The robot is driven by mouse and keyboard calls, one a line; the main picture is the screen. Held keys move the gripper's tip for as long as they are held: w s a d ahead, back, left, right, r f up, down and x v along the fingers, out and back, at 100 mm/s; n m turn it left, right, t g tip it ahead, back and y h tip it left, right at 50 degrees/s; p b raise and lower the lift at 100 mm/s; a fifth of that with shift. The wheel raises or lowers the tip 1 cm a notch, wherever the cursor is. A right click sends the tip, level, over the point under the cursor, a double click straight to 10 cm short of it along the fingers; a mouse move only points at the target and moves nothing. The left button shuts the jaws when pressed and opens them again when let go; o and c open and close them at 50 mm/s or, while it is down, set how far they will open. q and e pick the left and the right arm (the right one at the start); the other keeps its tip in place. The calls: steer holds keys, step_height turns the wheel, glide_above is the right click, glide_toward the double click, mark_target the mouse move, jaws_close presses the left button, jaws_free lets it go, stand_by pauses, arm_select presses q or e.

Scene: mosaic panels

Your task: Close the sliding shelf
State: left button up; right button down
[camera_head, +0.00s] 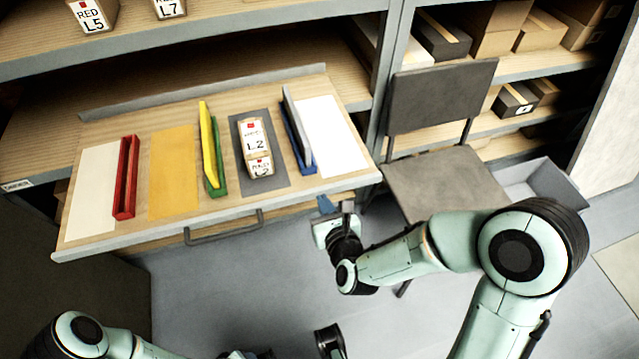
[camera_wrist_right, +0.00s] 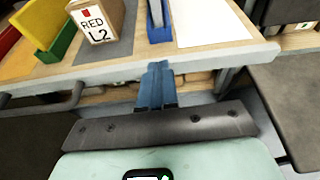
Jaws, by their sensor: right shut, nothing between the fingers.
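The sliding shelf (camera_head: 225,210) is a wooden board with a pale front edge, pulled out from the shelving unit toward me. A grey bar handle (camera_head: 225,229) is under its front edge. My right gripper (camera_head: 325,205) is at the front edge near its right corner, right of the handle. In the right wrist view its blue fingers (camera_wrist_right: 155,84) are together and empty, close against the edge; whether they touch it is unclear.
A grey chair (camera_head: 440,180) stands close right of the shelf, near my right arm. A grey bin (camera_head: 545,188) is farther right.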

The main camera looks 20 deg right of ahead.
mark_target(310, 172)
arm_select(q)
steer(key=shift+w+a+f+b, duration=0.3)
steer(key=shift+w+f, duration=0.1)
steer(key=shift+w, duration=0.2)
arm_select(e)
steer(key=x, duration=1)
steer(key=shift+r, duration=0.15)
arm_select(q)
steer(key=shift+f, duration=0.1)
arm_select(e)
steer(key=shift+w, duration=0.1)
